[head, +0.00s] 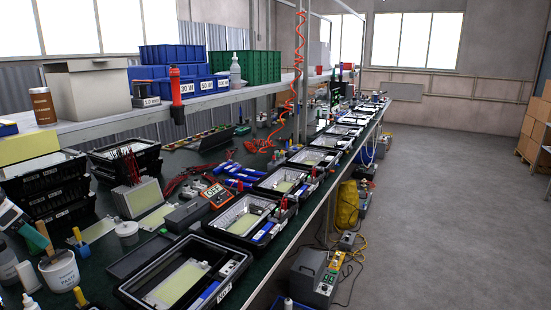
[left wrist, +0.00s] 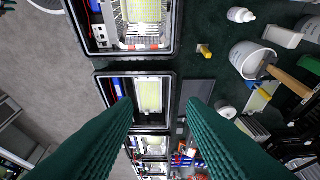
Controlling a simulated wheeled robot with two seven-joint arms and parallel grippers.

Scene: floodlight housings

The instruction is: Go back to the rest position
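My left gripper (head: 32,234) shows at the left edge of the head view, above the near end of the bench. In the left wrist view its two green ribbed fingers (left wrist: 160,103) are spread apart with nothing between them. Below the gap lies an open black floodlight housing (left wrist: 150,97) with a pale yellow panel. In the head view the nearest open housing (head: 178,282) lies at the bench's front edge, with a row of housings running away behind it. My right gripper is in neither view.
A white paste tub (head: 60,271) and stacked black housings (head: 48,190) stand close to the left gripper. A shelf (head: 110,128) with bins runs above the bench. A red coiled hose (head: 298,75) hangs over it. The grey floor (head: 440,210) at right is largely clear.

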